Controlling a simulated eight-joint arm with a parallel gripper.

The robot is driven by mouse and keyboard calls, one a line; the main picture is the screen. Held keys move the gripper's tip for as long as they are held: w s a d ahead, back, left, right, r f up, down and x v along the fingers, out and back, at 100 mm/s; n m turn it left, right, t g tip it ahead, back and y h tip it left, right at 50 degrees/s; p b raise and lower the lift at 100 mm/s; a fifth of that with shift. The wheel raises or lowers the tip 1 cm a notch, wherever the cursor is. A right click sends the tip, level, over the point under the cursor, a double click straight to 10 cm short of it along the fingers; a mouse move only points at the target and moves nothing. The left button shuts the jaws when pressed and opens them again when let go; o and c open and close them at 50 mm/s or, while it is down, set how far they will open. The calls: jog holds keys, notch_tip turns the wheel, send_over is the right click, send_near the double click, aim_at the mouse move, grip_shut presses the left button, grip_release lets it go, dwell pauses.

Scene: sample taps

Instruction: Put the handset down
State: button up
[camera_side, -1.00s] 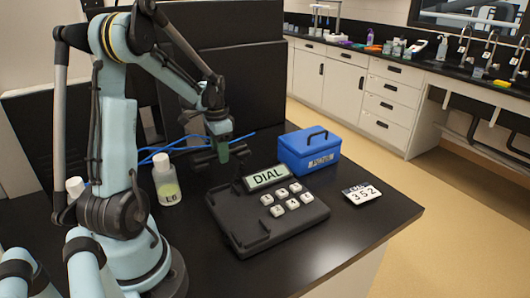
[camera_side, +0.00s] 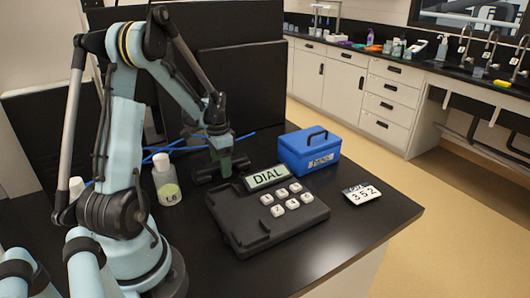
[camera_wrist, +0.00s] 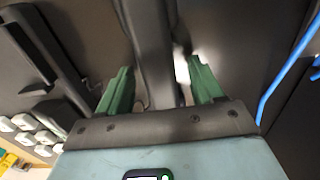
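The handset (camera_side: 208,174) is a dark bar. In the side view it is low at the table behind the phone base, left of the DIAL display, and the gripper partly hides it. Whether it rests flat on the table is hard to tell. My gripper (camera_side: 223,162) points down over it, with green fingers. In the wrist view the gripper (camera_wrist: 160,82) has its fingers apart on both sides of the handset (camera_wrist: 150,40), with a bright gap at the right finger. The black phone base (camera_side: 240,228) has an empty cradle at its left and white keys.
A blue box (camera_side: 310,155) stands behind the base, and a number card (camera_side: 361,194) lies to its right. A bottle (camera_side: 167,180) stands left of the handset. Blue cables (camera_side: 190,145) run behind. The black table (camera_side: 370,225) is clear at front right.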

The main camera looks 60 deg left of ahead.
notch_tip(320, 180, up, 12)
jog(key=w+d+r+t, duration=0.1)
jog(key=d+t, duration=0.6)
jog(key=d, duration=2.1)
